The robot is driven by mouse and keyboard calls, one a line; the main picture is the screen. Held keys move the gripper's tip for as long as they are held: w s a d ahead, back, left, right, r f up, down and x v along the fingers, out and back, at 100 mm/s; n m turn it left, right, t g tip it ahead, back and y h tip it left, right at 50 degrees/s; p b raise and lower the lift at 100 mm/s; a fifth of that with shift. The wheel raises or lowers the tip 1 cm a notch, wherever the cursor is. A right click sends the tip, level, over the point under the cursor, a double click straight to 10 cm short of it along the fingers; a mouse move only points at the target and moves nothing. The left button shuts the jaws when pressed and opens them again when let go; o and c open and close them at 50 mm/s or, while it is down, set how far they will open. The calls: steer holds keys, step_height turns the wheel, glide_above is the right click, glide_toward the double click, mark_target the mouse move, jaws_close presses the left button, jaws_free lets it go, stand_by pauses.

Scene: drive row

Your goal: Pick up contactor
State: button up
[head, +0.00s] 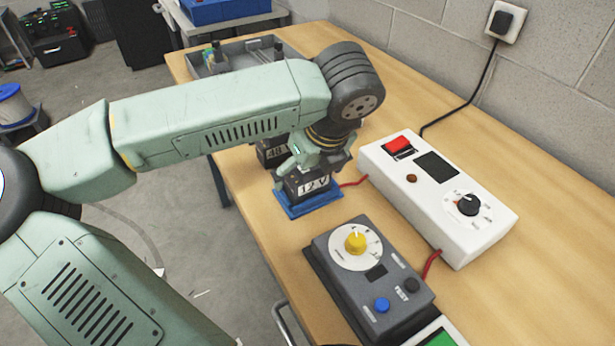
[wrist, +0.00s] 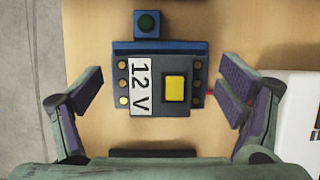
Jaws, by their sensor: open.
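The contactor (wrist: 150,108) is a dark grey block with a white 12 V label, a yellow button and brass terminals along two sides. It sits on a blue base (wrist: 125,47) with a dark round button on a tab. In the head view the contactor (head: 312,188) stands on its blue base (head: 318,207) at the table's left edge, its top partly hidden by my gripper (head: 307,163). My gripper (wrist: 162,90) is open, one finger on each side of the contactor in the wrist view, with gaps both sides. I cannot tell its exact height above.
A dark block labelled 48 V (head: 270,154) stands just behind. A white box (head: 437,195) with a red switch and dial lies to the right. A grey tester (head: 370,270) with a yellow knob is in front. A grey tray (head: 232,60) holds parts at the back.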

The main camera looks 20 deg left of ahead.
steer(key=c, duration=1.5)
